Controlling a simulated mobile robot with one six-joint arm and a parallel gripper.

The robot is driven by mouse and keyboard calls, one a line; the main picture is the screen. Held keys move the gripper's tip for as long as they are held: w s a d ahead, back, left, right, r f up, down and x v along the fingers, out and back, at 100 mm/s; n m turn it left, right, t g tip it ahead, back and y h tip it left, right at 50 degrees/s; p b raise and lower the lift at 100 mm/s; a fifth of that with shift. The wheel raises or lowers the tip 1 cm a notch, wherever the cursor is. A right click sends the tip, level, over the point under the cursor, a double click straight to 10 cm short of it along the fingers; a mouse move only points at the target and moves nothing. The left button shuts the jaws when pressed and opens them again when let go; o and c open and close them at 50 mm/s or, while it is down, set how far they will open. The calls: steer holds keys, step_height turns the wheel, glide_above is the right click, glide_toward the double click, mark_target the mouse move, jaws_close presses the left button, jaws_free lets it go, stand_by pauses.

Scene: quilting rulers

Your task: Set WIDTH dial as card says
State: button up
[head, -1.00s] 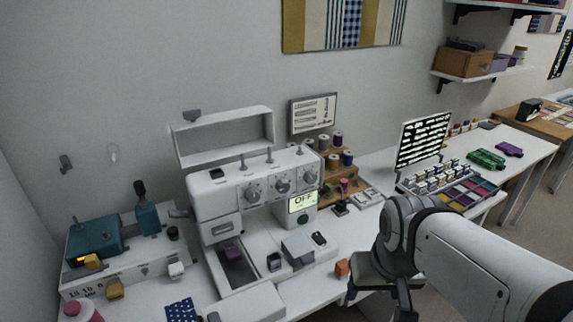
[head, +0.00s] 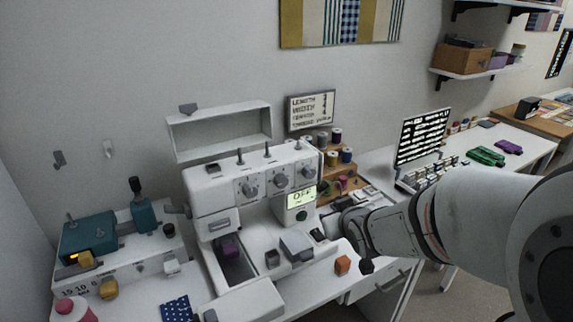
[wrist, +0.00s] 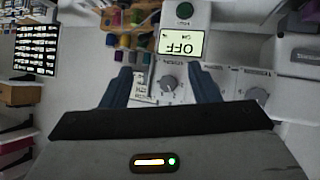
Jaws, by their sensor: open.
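The white sewing machine (head: 210,182) carries three grey dials on its front: a left dial (head: 249,188), a middle dial (head: 280,180) and a right dial (head: 307,173). Their labels are too small to read surely. The card (head: 311,110) on the wall behind lists LENGTH, WIDTH and further lines; its values are not legible. The machine's screen (head: 301,196) reads OFF. My gripper (wrist: 161,72) is open and empty. In the wrist view one dial (wrist: 168,85) shows between the fingers, apart from them; another dial (wrist: 257,95) lies right of them.
Thread spools (head: 346,156) on a wooden rack stand right of the machine.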

steer(key=w+a+n+t+y, duration=0.2)
steer(key=w+a+y, duration=0.1)
steer(key=a, duration=0.1)
steer(key=n+t+y+b, duration=0.2)
steer(key=y, duration=0.2)
glide_toward(283, 183)
steer(key=p+x, duration=0.1)
steer(key=x, duration=0.7)
steer(key=shift+w+a+p, duration=0.2)
steer(key=shift+w+p, duration=0.1)
steer(key=c, duration=1)
steer(key=shift+o, duration=0.2)
